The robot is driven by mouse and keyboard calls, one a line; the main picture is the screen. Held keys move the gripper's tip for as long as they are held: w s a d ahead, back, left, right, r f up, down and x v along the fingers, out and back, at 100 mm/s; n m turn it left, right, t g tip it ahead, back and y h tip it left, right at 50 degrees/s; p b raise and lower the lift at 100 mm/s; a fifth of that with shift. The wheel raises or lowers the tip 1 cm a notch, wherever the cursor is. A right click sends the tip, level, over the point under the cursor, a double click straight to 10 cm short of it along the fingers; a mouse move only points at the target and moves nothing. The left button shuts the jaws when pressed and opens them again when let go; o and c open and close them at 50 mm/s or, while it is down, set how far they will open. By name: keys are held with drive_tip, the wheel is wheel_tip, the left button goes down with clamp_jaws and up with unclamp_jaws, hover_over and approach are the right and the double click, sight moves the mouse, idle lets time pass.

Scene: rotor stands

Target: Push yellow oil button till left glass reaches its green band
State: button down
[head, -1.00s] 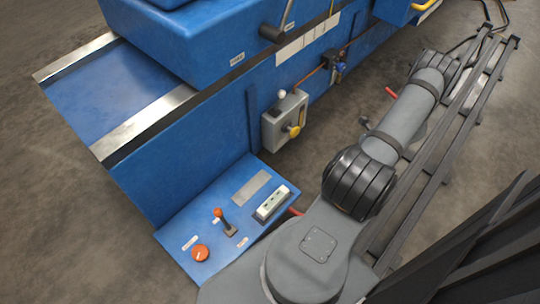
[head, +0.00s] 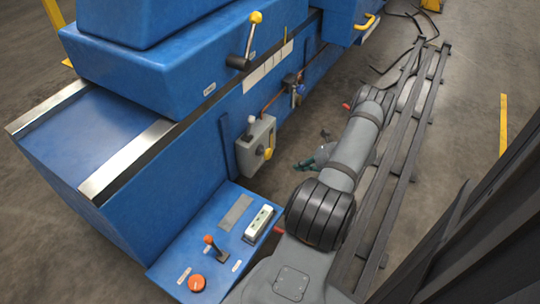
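A grey box (head: 254,146) is fixed to the side of the blue machine. The yellow button (head: 268,153) is on its front face, low on the right. A narrow strip that may be a sight glass (head: 272,138) is just above the button. It is too small to read a level or a green band. My arm reaches away along the rail. A dark and teal part that looks like my gripper (head: 316,160) shows left of the arm, right of the grey box and apart from it. Its fingers are too small and partly hidden to judge.
A sloping blue panel (head: 213,225) in front carries an orange button (head: 197,283), an orange-topped lever (head: 213,245) and a white switch block (head: 258,223). A crank with a yellow knob (head: 256,17) sticks out above. Dark rails (head: 400,150) run at right. Floor lies between machine and arm.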

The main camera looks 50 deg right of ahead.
sight(268, 154)
drive_tip(key=w+a, duration=0.1)
drive_tip(key=w, duration=0.7)
drive_tip(key=shift+w+a+b, duration=0.15)
drive_tip(key=shift+a+b, duration=0.15)
drive_tip(key=shift+b, duration=0.15)
drive_tip(key=shift+w, duration=0.1)
idle(1.0)
drive_tip(key=shift+w, duration=0.35)
